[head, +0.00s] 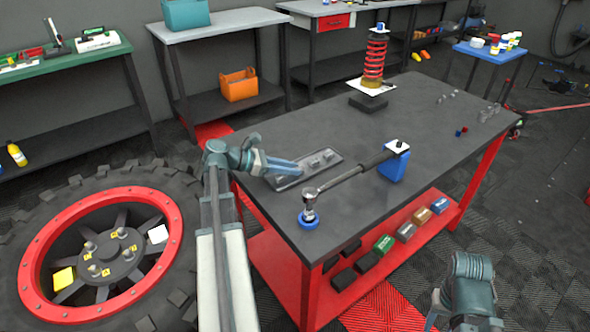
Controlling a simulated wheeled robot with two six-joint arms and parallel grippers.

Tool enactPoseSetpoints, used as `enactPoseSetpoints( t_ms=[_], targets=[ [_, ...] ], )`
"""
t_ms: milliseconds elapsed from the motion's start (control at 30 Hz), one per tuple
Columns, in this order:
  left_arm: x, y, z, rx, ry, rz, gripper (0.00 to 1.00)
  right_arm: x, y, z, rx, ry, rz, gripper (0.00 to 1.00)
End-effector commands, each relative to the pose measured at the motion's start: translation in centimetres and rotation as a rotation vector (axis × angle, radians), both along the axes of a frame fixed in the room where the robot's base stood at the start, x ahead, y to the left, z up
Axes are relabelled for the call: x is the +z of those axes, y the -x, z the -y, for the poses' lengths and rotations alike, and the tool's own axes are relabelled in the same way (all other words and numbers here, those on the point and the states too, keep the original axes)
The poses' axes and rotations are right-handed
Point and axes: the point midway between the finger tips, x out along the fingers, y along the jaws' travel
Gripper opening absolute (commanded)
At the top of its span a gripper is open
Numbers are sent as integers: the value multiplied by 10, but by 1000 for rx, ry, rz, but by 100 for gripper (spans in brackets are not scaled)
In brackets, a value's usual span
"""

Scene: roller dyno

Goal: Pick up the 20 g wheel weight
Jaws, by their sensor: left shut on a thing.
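A dark shallow tray (327,173) lies on the left part of the workbench, with small grey wheel weights (318,161) in it. Their markings are too small to read, so I cannot tell the 20 g one by sight. My left gripper (297,168) reaches in from the left, low over the tray's left end. Its fingers are shut on a small weight, which they mostly hide. I cannot tell whether that weight still touches the tray. My right arm (472,285) shows at the bottom right, off the bench's front; its fingertips are not clearly visible.
A torque wrench (350,174) spans a blue ring stand (308,219) and a blue block (393,167), close to the tray's right. A red spring strut (375,60) stands at the back. A large wheel (100,245) lies left. The bench's right middle is mostly clear.

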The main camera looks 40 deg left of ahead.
Motion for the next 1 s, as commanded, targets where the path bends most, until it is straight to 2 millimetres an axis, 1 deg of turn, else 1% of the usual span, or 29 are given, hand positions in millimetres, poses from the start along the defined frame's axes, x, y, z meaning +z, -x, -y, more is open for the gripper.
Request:
enactPoseSetpoints(
  t_ms=[167,367,467,800,900,1000],
  targets=[
    [4,0,0,0,0,0,0,4,0,0,0,0,0,50],
    [20,0,0,0,0,0,0,21,0,0,0,0,0,50],
    [34,0,0,0,0,0,0,34,0,0,0,0,0,50],
    [87,0,0,0,0,0,0,87,0,0,0,0,0,50],
    [97,0,0,0,0,0,0,97,0,0,0,0,0,50],
    [101,0,0,0,0,0,0,101,0,0,0,0,0,50]
  ],
)
